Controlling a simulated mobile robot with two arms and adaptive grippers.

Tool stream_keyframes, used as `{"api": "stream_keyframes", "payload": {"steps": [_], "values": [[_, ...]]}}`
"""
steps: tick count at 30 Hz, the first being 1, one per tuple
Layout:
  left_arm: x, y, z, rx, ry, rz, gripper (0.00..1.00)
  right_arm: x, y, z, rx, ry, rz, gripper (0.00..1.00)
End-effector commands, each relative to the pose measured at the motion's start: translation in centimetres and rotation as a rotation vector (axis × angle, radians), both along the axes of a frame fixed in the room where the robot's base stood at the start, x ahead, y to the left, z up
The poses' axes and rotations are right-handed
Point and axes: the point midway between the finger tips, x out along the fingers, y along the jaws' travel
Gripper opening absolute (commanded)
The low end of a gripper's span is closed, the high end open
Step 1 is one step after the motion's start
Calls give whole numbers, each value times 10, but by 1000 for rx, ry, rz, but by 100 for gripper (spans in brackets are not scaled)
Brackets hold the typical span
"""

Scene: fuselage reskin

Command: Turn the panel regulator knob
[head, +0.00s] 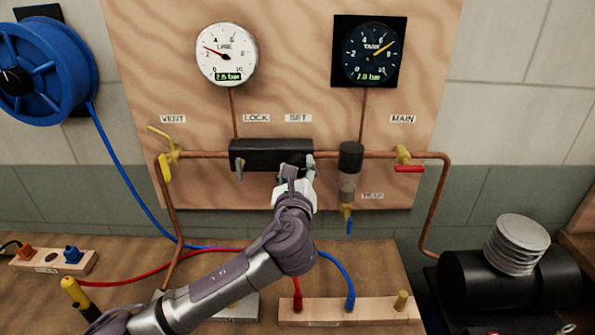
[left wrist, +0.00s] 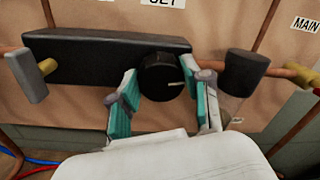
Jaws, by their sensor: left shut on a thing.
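The regulator is a black block (head: 255,154) on the wooden panel, under the LOCK and SET labels. Its round black knob (left wrist: 161,77) has a pale pointer mark, pointing right in the left wrist view. My left gripper (head: 293,170) is at the knob below the SET label. In the left wrist view its teal-padded fingers (left wrist: 162,88) stand on either side of the knob, shut on it. The LINE gauge (head: 227,54) reads 2.6 bar and the TANK gauge (head: 371,54) reads 7.0 bar. My right gripper is not in view.
A grey lock lever (left wrist: 27,75) sits at the block's left end. The black-capped trap (head: 350,160) stands close on the right. The yellow VENT valve (head: 168,157) and red-handled MAIN valve (head: 408,168) are on the copper pipe. Blue and red hoses cross the bench below.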

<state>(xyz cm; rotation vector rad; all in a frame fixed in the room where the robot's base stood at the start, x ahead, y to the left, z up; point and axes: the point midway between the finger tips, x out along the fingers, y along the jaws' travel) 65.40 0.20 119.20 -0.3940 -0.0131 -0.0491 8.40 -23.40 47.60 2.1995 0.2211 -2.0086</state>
Motion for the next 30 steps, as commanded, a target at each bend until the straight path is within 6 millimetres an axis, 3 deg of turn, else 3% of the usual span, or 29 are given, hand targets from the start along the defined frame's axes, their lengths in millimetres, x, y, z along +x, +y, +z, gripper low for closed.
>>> {"api": "stream_keyframes", "payload": {"steps": [9,25,26,30], "values": [[0,0,-1,-129,0,-1,13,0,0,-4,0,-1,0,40],[0,0,-1,-152,2,0,13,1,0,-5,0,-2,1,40],[0,0,-1,-152,2,0,53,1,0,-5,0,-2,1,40],[0,0,-1,-152,1,0,74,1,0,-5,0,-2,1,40]]}}
